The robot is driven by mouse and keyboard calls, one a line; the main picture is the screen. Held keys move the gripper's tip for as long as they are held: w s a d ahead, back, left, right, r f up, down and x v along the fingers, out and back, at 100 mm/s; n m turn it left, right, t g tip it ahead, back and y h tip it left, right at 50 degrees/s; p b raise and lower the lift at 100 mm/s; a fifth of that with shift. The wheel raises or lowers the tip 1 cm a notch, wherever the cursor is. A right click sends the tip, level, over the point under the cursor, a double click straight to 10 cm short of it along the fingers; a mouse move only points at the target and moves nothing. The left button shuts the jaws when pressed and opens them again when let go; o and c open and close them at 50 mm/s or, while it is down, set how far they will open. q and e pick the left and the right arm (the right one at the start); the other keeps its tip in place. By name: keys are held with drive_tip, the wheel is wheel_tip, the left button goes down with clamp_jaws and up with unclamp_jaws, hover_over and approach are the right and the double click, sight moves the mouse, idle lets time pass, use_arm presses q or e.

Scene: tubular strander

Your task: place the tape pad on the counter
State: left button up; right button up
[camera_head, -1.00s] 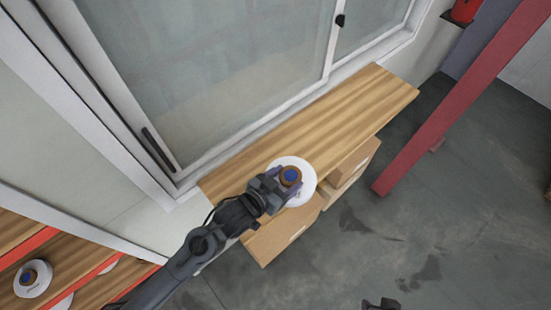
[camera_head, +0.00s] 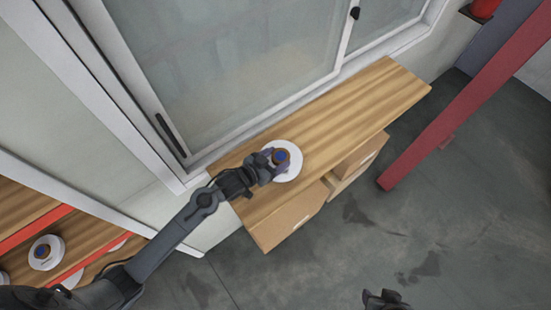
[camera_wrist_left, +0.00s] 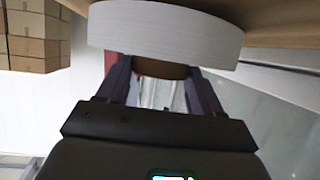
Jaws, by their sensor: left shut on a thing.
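In the left wrist view the pad's white rim (camera_wrist_left: 165,30) spans the top, with the brown hub between the left gripper's fingers (camera_wrist_left: 160,80). I cannot tell whether the pad touches the counter. My right gripper (camera_head: 383,300) shows only partly at the bottom edge; its jaws are unclear.
A sliding window (camera_head: 240,70) runs behind the counter. Cardboard boxes (camera_head: 288,219) sit below its front edge. A red beam (camera_head: 465,100) slants at the right. A shelf at lower left holds another similar pad (camera_head: 46,253). The counter's right half is bare.

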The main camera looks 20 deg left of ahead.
use_arm(q)
drive_tip(key=shift+f, duration=0.25)
drive_tip(key=o, duration=1.2)
drive_tip(key=shift+f, duration=0.15)
drive_tip(key=shift+o, duration=0.2)
drive_tip(key=s+a+r+g+y, duration=0.1)
drive_tip(key=s, duration=0.5)
drive_tip(key=s+a+r+n+g+y, duration=0.1)
drive_tip(key=s+a, duration=0.1)
drive_tip(key=s, duration=0.4)
drive_tip(key=s+a+r+n+g+y, duration=0.1)
drive_tip(key=s+g+y, duration=0.1)
drive_tip(key=s, duration=0.3)
drive_tip(key=shift+s+a+b, duration=0.25)
drive_tip(key=shift+s+b, duration=0.05)
drive_tip(key=shift+s, duration=0.1)
drive_tip(key=s+g, duration=0.4)
drive_tip(key=s, duration=0.5)
drive_tip(key=shift+s+d+r+g+y, duration=0.15)
drive_tip(key=shift+d+r+g+y, duration=0.1)
drive_tip(key=shift+g+y, duration=0.15)
